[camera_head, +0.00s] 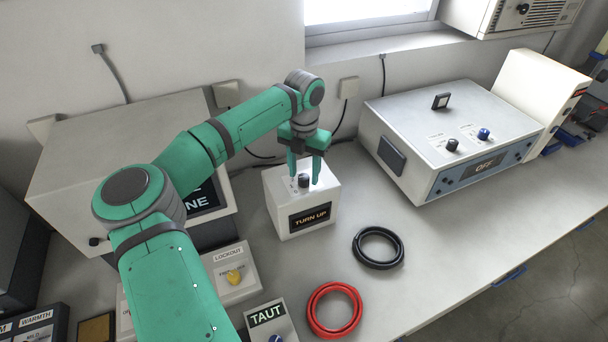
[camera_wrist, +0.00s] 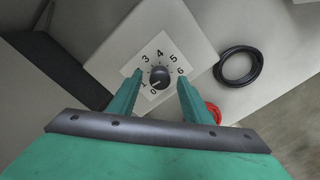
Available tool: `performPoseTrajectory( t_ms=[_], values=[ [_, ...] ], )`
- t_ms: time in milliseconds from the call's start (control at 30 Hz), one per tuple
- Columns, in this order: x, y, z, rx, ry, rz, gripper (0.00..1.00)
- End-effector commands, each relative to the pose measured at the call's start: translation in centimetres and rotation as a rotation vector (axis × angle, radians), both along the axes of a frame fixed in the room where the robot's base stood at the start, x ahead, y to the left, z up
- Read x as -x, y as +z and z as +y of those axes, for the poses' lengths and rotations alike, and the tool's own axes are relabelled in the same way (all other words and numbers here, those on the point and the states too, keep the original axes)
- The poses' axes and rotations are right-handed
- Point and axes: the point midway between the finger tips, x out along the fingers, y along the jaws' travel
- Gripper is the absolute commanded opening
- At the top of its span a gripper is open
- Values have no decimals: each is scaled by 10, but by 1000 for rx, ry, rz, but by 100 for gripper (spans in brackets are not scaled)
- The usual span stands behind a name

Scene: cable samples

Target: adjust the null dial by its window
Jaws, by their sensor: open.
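The null dial (camera_head: 304,181) is a dark round knob on top of a small white box (camera_head: 288,224). The window (camera_head: 310,216) on the box's front face reads "TURN UP". In the wrist view the dial (camera_wrist: 159,76) sits on a white scale with numbers up to 6, and its light pointer mark is toward the low end, near 0 and 1. My gripper (camera_head: 305,172) is over the box with its fingers pointing down. In the wrist view its open fingers (camera_wrist: 160,95) are on either side of the dial, with gaps visible. Whether the fingertips are at the knob's height is unclear.
A black cable coil (camera_head: 378,248) and a red coil (camera_head: 334,309) lie right and front of the box. A large white instrument (camera_head: 415,135) reading "OFF" stands at right. A "LOCKOUT" panel (camera_head: 232,274) and a "TAUT" box (camera_head: 268,318) stand in front, near my arm.

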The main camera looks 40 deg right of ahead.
Motion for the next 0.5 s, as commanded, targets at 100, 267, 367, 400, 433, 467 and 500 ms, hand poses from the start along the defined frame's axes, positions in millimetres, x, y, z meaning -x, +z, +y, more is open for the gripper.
performPoseTrajectory(
  t_ms=[100, 267, 367, 400, 433, 467, 500],
  values=[
    [0, -10, 0, 0, 0, 0, 45],
    [0, -15, 0, 0, 0, 0, 45],
    [0, -15, 0, 0, 0, 0, 45],
    [0, -15, 0, 0, 0, 0, 45],
    [0, -15, 0, 0, 0, 0, 45],
    [0, -15, 0, 0, 0, 0, 45],
    [0, -15, 0, 0, 0, 0, 40]
  ],
)
